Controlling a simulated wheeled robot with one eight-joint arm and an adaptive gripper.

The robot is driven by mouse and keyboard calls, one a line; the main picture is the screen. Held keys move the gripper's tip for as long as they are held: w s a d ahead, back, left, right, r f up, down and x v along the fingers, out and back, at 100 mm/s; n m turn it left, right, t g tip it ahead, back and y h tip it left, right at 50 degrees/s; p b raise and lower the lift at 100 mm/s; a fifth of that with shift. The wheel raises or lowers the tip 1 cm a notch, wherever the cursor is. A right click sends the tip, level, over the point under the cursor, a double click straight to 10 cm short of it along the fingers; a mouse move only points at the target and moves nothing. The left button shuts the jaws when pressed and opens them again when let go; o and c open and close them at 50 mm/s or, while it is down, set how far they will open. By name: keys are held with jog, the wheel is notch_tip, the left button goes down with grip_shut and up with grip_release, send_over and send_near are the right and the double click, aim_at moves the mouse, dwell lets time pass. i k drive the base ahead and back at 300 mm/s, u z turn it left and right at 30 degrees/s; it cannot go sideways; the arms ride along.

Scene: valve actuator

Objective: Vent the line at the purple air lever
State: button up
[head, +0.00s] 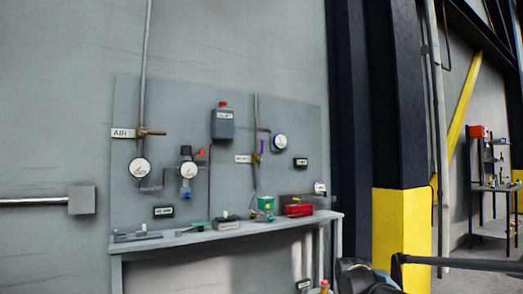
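The purple air lever (262,146) is a small upright handle on the right-hand vertical pipe of the grey wall panel (225,100). It looks roughly in line with that pipe. A white label (243,158) sits to its left, too small to read. A round gauge (280,142) is to its right. My gripper is not recognisable in this view; only dark parts, probably of my arm, show at the bottom right, well away from the lever.
A grey bench (200,238) below the panel carries a green container (265,204), a red box (299,210) and several small items. Left are an orange-brown lever (153,133) and gauge (139,168). A yellow-based black column (402,230) stands right of the bench.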

aim_at(259, 159)
jog(key=i, duration=0.95)
